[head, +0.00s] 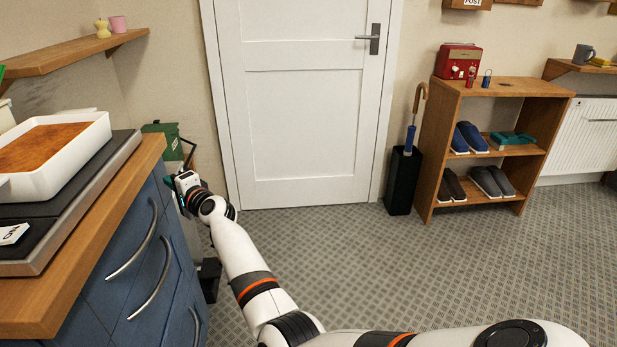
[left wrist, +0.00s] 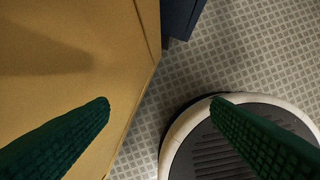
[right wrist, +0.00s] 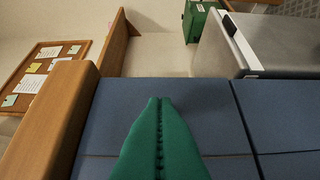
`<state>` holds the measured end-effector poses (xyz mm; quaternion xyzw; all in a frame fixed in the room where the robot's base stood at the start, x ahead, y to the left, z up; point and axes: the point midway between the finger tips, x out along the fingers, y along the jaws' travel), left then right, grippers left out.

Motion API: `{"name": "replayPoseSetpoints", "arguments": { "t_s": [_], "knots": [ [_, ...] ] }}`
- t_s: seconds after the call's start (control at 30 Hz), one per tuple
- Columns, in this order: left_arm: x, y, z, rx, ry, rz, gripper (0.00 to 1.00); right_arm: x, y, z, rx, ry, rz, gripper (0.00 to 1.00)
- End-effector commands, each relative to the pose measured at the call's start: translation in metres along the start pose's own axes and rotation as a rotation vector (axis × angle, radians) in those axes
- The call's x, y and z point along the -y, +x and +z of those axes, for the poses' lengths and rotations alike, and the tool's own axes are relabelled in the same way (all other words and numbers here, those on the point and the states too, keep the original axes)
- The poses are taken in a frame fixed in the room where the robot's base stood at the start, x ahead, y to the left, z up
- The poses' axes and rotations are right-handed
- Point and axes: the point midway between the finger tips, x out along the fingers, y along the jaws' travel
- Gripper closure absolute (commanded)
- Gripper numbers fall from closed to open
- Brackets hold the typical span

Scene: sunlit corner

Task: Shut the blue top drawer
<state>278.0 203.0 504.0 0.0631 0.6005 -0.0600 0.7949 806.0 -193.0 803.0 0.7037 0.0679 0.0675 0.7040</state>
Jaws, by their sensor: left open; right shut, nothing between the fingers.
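The blue drawer unit (head: 135,265) stands at the left of the head view under a wooden worktop, with curved metal handles (head: 138,245). The top drawer front lies just below the worktop; I cannot tell from here how far out it stands. My right gripper (head: 182,192) is at the unit's far end. In the right wrist view its green fingers (right wrist: 160,102) are shut together, empty, in front of blue panels (right wrist: 195,112); contact is unclear. My left gripper (left wrist: 160,103) shows only in the left wrist view, its fingers apart and empty beside a tan surface.
A white baking dish (head: 75,165) sits on a dark plate on the worktop (head: 70,275). A green bin (head: 165,140) stands beyond the unit. A white door (head: 300,110), a black umbrella stand (head: 402,180) and a shoe shelf (head: 505,150) are farther back. The carpet between is clear.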

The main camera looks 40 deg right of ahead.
Motion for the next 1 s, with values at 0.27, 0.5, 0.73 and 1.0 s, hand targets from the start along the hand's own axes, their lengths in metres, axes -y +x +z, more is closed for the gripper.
{"name": "replayPoseSetpoints", "arguments": {
  "t_s": [0.27, 0.5, 0.73, 1.0],
  "knots": [
    [-0.0005, -0.0068, 0.0005, 0.002, -0.001, 0.001, 0.28, -0.0010, 0.0074, -0.0075, -0.001, 0.000, 0.002, 1.00],
    [-0.0006, -0.0071, 0.0005, 0.001, -0.001, 0.001, 0.28, -0.0017, 0.0078, -0.0093, -0.003, 0.001, 0.002, 1.00],
    [-0.0006, -0.0070, 0.0004, 0.001, -0.001, 0.001, 0.28, -0.0023, 0.0081, -0.0107, -0.006, 0.001, 0.002, 1.00],
    [-0.0008, -0.0063, 0.0012, 0.006, -0.001, 0.002, 0.28, -0.0025, 0.0065, -0.0096, -0.006, 0.001, 0.002, 1.00]
  ]
}}
